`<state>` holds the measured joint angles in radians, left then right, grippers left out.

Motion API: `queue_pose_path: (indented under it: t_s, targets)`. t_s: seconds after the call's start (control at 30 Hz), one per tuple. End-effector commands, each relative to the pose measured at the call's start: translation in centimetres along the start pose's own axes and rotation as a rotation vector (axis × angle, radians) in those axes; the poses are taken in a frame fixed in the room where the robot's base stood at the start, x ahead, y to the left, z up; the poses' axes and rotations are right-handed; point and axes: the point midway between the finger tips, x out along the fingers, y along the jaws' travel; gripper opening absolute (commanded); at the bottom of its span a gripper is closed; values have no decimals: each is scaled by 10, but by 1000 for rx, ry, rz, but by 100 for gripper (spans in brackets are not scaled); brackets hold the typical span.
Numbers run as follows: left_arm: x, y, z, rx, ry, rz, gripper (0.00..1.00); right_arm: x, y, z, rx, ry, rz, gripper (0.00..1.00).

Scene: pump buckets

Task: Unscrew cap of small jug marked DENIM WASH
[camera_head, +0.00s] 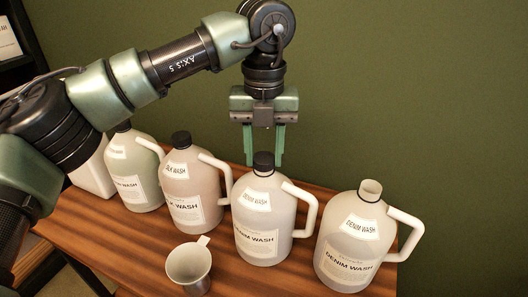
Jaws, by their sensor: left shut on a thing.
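Two pale jugs marked DENIM WASH stand at the right of the table. The left one (250,215) has a black cap (263,160) at its neck and a handle on its right side. The right one (345,240) has an open neck with no cap. My left gripper (264,163) points down over the left DENIM WASH jug. Its two green fingers are shut on the black cap, one on each side. The cap appears to sit on the neck; whether it has turned is not visible. My right gripper is not in view.
A pinkish jug marked MILK WASH or SILK WASH (185,190) with a black cap stands to the left, beside a greenish capped jug (140,190). A metal cup (189,268) stands in front on the wooden table (270,281). A green wall is behind.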

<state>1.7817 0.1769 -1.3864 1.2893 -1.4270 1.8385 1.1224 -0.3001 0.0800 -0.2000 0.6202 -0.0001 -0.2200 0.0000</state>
Motion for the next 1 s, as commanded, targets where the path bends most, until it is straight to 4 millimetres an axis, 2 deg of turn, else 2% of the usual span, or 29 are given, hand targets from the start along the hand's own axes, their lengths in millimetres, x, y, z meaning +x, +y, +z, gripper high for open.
queue_pose_path:
  t_s: [0.67,1.0]
  targets:
    - [-19,0,0,1,-1,0,0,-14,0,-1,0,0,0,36]
    - [-46,0,0,0,-1,-1,0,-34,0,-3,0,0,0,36]
